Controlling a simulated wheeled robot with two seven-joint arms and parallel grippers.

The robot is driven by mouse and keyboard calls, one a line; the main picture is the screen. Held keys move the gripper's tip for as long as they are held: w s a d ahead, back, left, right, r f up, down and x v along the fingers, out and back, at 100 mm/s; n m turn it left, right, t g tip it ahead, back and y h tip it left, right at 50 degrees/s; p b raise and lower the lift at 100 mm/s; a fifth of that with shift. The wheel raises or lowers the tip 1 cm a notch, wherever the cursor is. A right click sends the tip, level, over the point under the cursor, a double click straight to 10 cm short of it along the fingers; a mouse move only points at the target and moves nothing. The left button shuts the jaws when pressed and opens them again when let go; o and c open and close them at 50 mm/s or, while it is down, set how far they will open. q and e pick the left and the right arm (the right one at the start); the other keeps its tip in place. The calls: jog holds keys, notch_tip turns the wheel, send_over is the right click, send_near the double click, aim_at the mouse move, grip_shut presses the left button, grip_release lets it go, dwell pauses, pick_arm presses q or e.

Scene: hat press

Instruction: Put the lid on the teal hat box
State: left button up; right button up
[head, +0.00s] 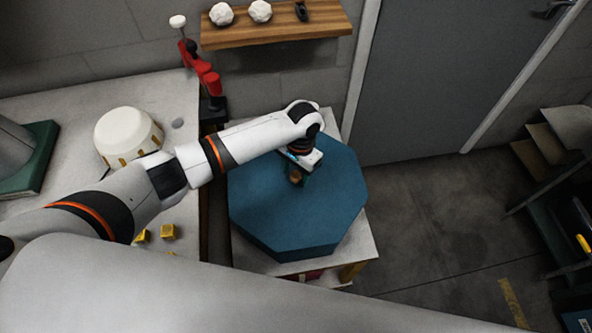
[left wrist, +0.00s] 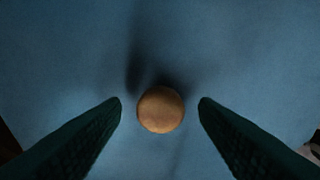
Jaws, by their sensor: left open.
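A large teal octagonal hat box (head: 290,238) stands on a small white side table. Its flat teal top is the lid (head: 335,190), with a round wooden knob (head: 296,177) in the middle; I cannot make out a seam between lid and box. My left gripper (head: 300,174) is over the knob, pointing down. In the left wrist view, the knob (left wrist: 160,109) sits between the two dark green fingertips of the open left gripper (left wrist: 160,104), with a gap on each side. The lid's blue surface (left wrist: 220,50) fills the background. My right gripper is not in view.
A white table (head: 60,95) at left holds a cream hat-shaped block (head: 127,134), small yellow blocks (head: 168,231) and a green-based press part (head: 38,160). A red clamp-like tool (head: 208,78) stands behind. A wooden shelf (head: 276,27) hangs on the wall.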

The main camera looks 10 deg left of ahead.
pick_arm(q)
notch_tip(320, 180, up, 12)
jog(key=w, duration=0.1)
jog(key=shift+w+d+b, duration=0.15)
jog(key=shift+d+b, duration=0.15)
jog(key=shift+f, duration=0.1)
